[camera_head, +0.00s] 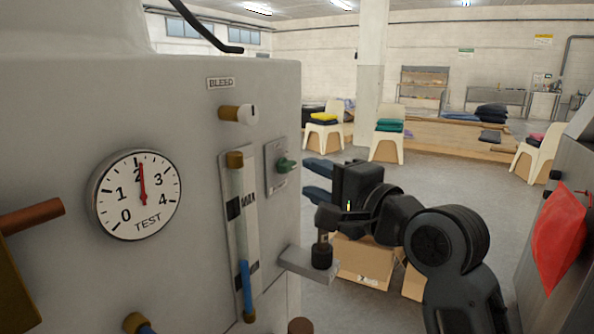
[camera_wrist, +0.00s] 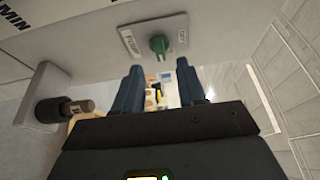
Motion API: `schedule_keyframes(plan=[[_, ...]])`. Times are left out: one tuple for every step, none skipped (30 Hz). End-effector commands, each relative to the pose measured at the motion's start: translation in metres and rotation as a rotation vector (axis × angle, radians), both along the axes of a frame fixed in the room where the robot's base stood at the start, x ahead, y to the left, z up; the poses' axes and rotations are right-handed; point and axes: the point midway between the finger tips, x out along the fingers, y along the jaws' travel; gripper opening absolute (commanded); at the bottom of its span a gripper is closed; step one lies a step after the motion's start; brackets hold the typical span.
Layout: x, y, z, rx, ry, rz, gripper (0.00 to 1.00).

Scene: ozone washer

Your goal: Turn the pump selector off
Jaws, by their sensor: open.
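The pump selector is a green knob (camera_head: 287,164) on a small pale plate at the right side of the grey panel. In the wrist view the green knob (camera_wrist: 160,45) sits midway between two labels on its plate, the right one seeming to read OFF. Which way the knob points is hard to tell. My gripper (camera_head: 307,176) is open and empty, just right of the knob, with its fingers toward the panel. In the wrist view the fingertips of my gripper (camera_wrist: 160,66) stand either side below the knob, apart from it.
A grey bracket with a dark cylindrical fitting (camera_head: 322,252) juts out below my gripper. It shows at left in the wrist view. Left of the selector are a flow tube (camera_head: 243,230), a BLEED knob (camera_head: 240,114) and a TEST gauge (camera_head: 138,193). A red sheet (camera_head: 558,235) hangs at right.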

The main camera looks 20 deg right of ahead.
Motion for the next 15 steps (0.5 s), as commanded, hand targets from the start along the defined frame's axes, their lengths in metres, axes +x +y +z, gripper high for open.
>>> schedule_keyframes(plan=[[0.009,0.003,0.001,-0.001,0.001,0.003,0.40],[0.014,0.004,0.001,-0.001,0.000,0.003,0.40],[0.020,0.006,0.001,-0.001,0.000,0.003,0.40],[0.024,0.007,0.001,-0.002,0.000,0.002,0.40],[0.028,0.008,0.001,-0.002,0.001,0.002,0.40],[0.034,0.009,0.001,-0.002,0.001,0.001,0.40],[0.037,0.009,0.001,-0.002,0.000,0.001,0.40],[0.041,0.010,0.000,-0.001,0.000,0.001,0.40],[0.045,0.011,0.000,-0.001,0.000,0.001,0.40],[0.047,0.012,0.001,-0.001,0.000,0.001,0.40],[0.049,0.013,0.000,-0.001,0.000,0.001,0.40],[0.052,0.013,0.000,-0.001,0.001,0.001,0.40],[0.053,0.013,0.000,-0.001,0.000,0.001,0.40],[0.054,0.014,0.000,-0.001,0.000,0.001,0.40],[0.054,0.014,0.000,-0.002,0.000,0.000,0.40]])
